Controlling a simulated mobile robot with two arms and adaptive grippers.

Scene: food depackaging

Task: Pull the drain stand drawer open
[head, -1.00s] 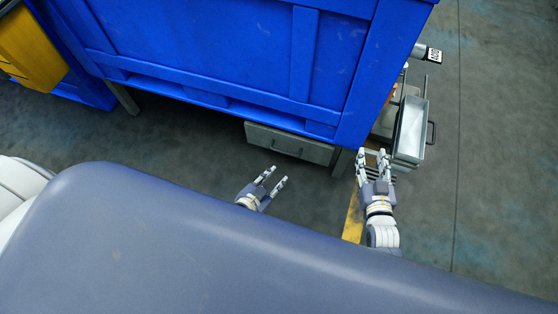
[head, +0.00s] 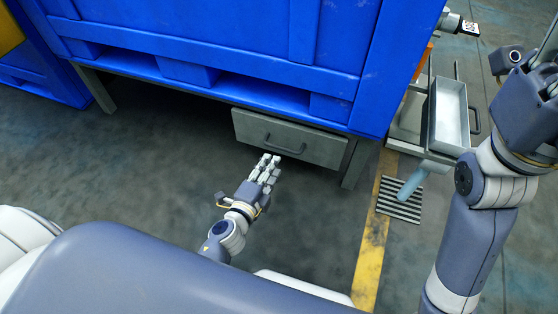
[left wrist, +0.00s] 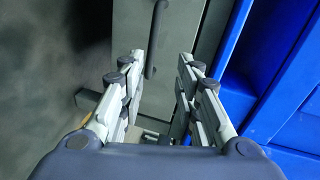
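The grey metal drawer (head: 325,148) sits in the stand under the blue bin, and its front looks closed. Its dark bar handle (head: 284,149) is on the front face. My left gripper (head: 268,163) is just in front of the drawer, below the handle in the head view. In the left wrist view the gripper (left wrist: 161,60) is open, with the handle (left wrist: 154,45) beyond the fingertips and between them in the picture. The drawer front (left wrist: 193,25) fills the space behind. My right gripper (head: 547,75) is raised at the right edge and partly cut off.
The large blue bin (head: 220,45) overhangs the drawer. A stand leg (head: 357,163) is right of it. A metal tray (head: 449,115) with a handle stands on the right, above a striped floor grate (head: 398,207). Floor before the drawer is clear.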

